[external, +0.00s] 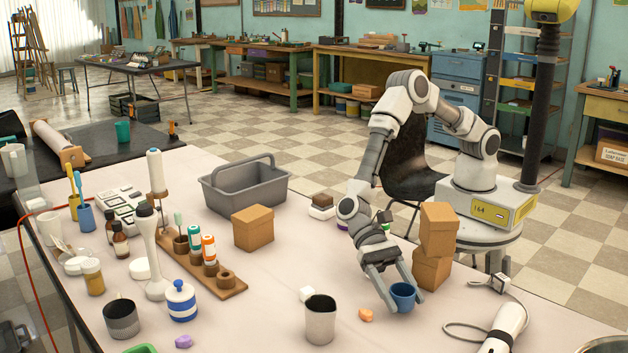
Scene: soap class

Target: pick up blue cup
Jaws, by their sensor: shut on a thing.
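The blue cup (403,298) is at the front right of the white table, just left of the stacked cardboard boxes. My gripper (403,300) points down with its fingers on either side of the cup and is shut on it. The cup looks upright. I cannot tell from this view whether its base touches the table or is slightly above it.
Stacked cardboard boxes (438,230) stand close on the right. A grey basket (244,188) and another box (253,229) are further back. A cable lies at right.

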